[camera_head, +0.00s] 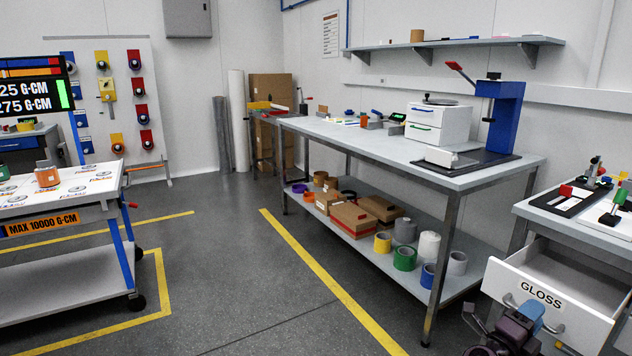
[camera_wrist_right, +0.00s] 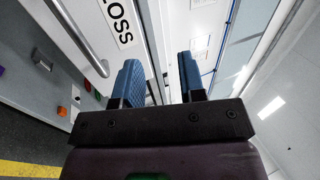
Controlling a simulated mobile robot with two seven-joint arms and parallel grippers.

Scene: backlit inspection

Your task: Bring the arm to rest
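My right gripper (camera_head: 526,316) is at the lower right in the head view, in front of the drawer (camera_head: 541,302) labelled GLOSS. The drawer is pulled out from its cabinet. In the right wrist view my right gripper (camera_wrist_right: 161,82) shows two blue finger pads with a clear gap between them and nothing held. The drawer's silver handle (camera_wrist_right: 76,36) runs to the left of the fingers in that view, apart from the pads. In the head view the gripper hides part of the handle. My left gripper is in neither view.
A long workbench (camera_head: 372,146) with a blue press (camera_head: 503,112) stands behind, boxes and tape rolls on its lower shelf. A grey cabinet top (camera_head: 590,224) with tools is at right. A white cart (camera_head: 98,205) stands at left. The floor between (camera_head: 235,255) is clear.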

